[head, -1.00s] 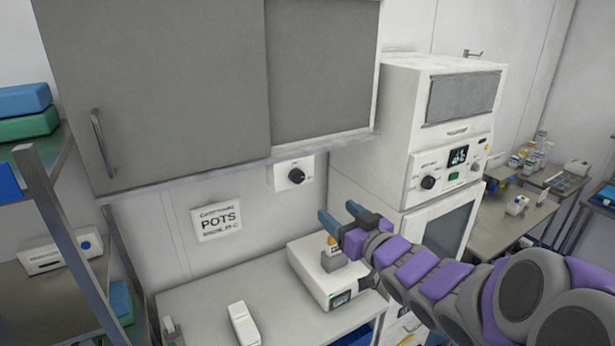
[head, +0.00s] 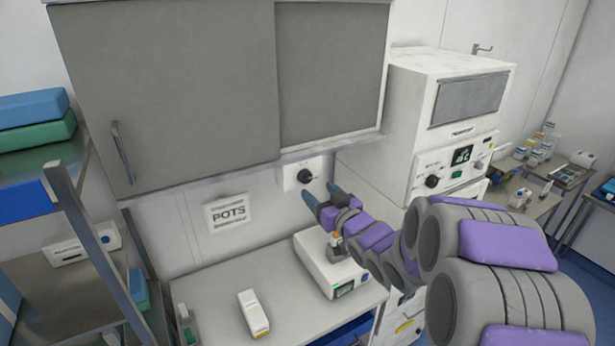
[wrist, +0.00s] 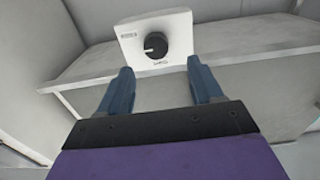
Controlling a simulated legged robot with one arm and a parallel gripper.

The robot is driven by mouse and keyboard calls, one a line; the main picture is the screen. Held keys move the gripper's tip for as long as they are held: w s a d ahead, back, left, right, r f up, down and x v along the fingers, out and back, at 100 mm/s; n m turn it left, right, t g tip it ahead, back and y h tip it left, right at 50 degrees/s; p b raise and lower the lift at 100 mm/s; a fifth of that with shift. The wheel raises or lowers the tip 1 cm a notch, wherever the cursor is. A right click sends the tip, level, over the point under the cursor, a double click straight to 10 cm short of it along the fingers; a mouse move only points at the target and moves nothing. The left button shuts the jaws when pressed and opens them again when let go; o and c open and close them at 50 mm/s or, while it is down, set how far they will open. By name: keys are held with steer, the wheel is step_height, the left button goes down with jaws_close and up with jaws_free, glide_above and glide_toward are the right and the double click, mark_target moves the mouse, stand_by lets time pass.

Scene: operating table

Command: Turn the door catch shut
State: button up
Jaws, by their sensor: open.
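The door catch is a round black knob (head: 304,176) on a white plate (head: 289,181), on the wall just under the grey cabinet. It also shows in the wrist view as a black knob (wrist: 155,45), with a pale pointer mark towards the left. My gripper (head: 322,194) is open and empty, its two blue fingers pointing up at the plate. In the wrist view the fingertips (wrist: 160,78) are spread on either side below the knob, apart from it. In the head view the gripper is just below and right of the knob.
A grey sliding-door cabinet (head: 180,90) overhangs the knob. Below is a bench (head: 215,285) with a white device (head: 318,268) and a small white box (head: 252,312). A tall white machine (head: 400,110) stands close on the right.

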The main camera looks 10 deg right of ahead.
mark_target(307, 178)
steer(key=x, duration=0.4)
steer(key=d+x, duration=0.1)
steer(key=x, duration=0.1)
steer(key=shift+w+r+p, duration=0.1)
steer(key=shift+w+p, duration=0.05)
steer(key=shift+p, duration=0.2)
steer(key=shift+w+a, duration=0.2)
steer(key=shift+w, duration=0.15)
steer(key=shift+a, duration=0.3)
steer(key=shift+d, duration=0.15)
steer(key=c, duration=1)
